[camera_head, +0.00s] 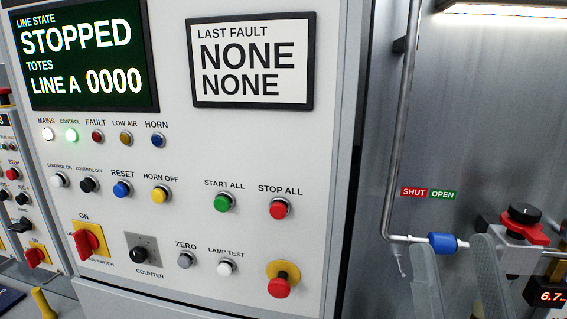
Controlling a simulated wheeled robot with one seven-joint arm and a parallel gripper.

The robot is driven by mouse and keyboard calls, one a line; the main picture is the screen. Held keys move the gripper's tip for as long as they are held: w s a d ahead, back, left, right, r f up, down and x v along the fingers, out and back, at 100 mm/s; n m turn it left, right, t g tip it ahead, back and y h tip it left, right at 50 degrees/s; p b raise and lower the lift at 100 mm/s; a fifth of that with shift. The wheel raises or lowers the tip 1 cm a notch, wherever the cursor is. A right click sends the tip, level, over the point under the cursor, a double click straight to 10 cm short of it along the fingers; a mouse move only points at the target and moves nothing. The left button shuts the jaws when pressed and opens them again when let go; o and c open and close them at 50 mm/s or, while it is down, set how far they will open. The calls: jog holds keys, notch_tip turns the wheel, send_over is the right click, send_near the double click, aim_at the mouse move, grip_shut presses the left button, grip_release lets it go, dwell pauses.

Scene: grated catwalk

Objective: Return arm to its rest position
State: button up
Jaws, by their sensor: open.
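My gripper (450,243) shows at the lower right as two grey, mottled, finger-like shapes cut off by the bottom edge. They stand apart with a clear gap, so it is open, and nothing shows between them. The rest of my arm is out of view. The fingers appear in front of the pipework, near a blue fitting (443,243). I cannot tell whether they touch it.
A control cabinet (330,160) with buttons and red switches fills the left and middle. A metal pipe (394,170) runs down beside it. A regulator with a black knob (524,213) and red part stands at right. A yellow handle (44,303) is lower left.

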notch_tip(320, 180, down, 12)
jog(key=s+n+g+y, duration=0.1)
jog(key=s+n+g, duration=0.1)
jog(key=s+g, duration=0.15)
jog(key=s+f+m+g+h, duration=0.1)
jog(key=s+f+g+h, duration=0.1)
jog(key=s+f+g, duration=0.8)
jog(key=s+f, duration=0.9)
jog(key=f, duration=0.1)
